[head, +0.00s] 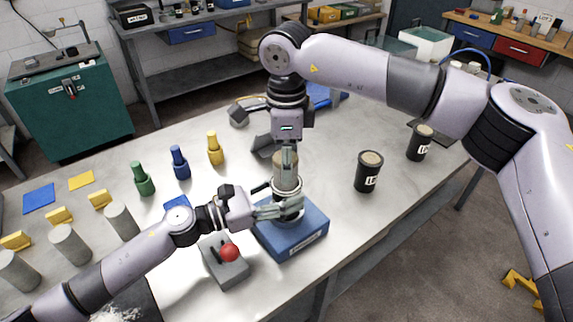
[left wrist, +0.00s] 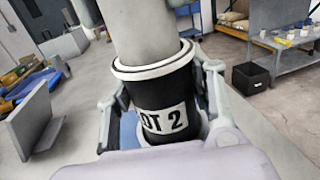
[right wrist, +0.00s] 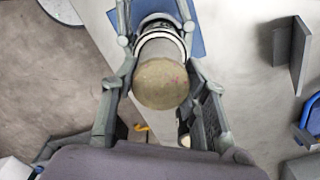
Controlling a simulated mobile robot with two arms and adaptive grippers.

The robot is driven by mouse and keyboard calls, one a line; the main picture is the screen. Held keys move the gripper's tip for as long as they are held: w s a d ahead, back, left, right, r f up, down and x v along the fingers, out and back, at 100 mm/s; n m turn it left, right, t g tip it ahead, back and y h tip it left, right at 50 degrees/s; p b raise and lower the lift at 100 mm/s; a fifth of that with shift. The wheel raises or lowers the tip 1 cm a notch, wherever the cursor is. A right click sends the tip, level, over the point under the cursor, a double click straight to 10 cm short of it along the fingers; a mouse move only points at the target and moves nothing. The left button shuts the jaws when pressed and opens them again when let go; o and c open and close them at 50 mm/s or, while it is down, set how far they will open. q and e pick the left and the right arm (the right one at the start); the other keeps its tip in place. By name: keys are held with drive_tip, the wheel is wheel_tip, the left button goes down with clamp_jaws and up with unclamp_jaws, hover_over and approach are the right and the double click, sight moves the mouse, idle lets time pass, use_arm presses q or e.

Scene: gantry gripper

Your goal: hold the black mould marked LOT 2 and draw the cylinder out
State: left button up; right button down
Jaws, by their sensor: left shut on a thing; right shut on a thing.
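The black mould marked LOT 2 (left wrist: 160,108) shows in the left wrist view, upright with a pale rim; part of its label is cut off. My right gripper (head: 288,160) comes from above and is shut on the cylinder's upper part. The tan end face (right wrist: 160,84) lies between its fingers.
Two other black moulds (head: 368,172) (head: 419,143) stand to the right. A grey box with a red knob (head: 229,252) sits close in front of my left gripper. Green, blue and yellow bottles (head: 181,163) and several grey cylinders (head: 70,245) stand at the left.

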drive_tip(key=shift+r, duration=0.2)
drive_tip(key=shift+r, duration=1.4)
drive_tip(key=shift+r, duration=1.5)
use_arm(q)
drive_tip(key=shift+f, duration=0.1)
use_arm(e)
drive_tip(key=shift+r, duration=1.5)
use_arm(q)
drive_tip(key=o, duration=1.2)
drive_tip(key=shift+o, duration=0.2)
